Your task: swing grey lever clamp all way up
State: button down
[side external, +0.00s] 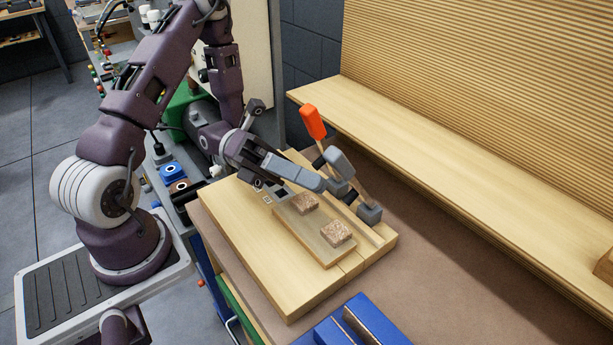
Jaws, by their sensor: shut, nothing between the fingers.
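The grey lever clamp (339,161) stands at the back edge of the wooden board, its grey-tipped handle tilted up and to the left. A dark grey block (369,214) sits at the lower end of its arm. An orange-tipped lever clamp (313,122) stands just behind and to the left of it, its handle also raised. My gripper (318,184) is shut and empty, low over the board, just left of and in front of the grey clamp. I cannot tell whether it touches the clamp. My gripper and the grey handle hide parts of the clamp mounts.
A thin panel (317,236) with two cork-like blocks (337,233) lies on the wooden board (263,264), below my gripper. Blue parts (355,325) lie at the front. A wooden ledge and slatted wall (480,95) stand behind. The brown bench top right of the board is clear.

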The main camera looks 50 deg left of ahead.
aim_at(324, 156)
jog(key=w+r, duration=0.2)
jog(key=w, duration=0.1)
jog(key=shift+r, duration=0.4)
